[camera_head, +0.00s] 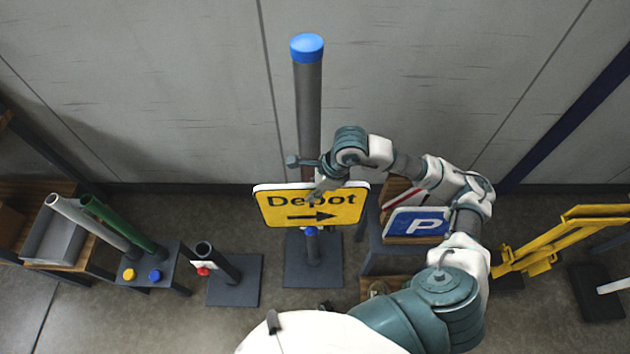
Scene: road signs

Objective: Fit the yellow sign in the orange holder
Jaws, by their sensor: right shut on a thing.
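The yellow sign (290,207) reads "Depot" with a black arrow pointing right. It is held in front of a tall grey post (308,105) with a blue cap. My right gripper (319,188) is shut on the yellow sign near its top edge, right of its middle. A dull reddish-brown band (307,173) shows on the post just above the sign. I cannot tell whether it is the orange holder; the sign hides the post below it. I cannot tell whether the sign touches the post. My left gripper is not in view.
A blue P sign (416,224) stands on a rack to the right. A yellow folding frame (560,238) is farther right. A short dark post (217,262) and a small table (150,268) with green and white tubes stand left. A grey wall is behind.

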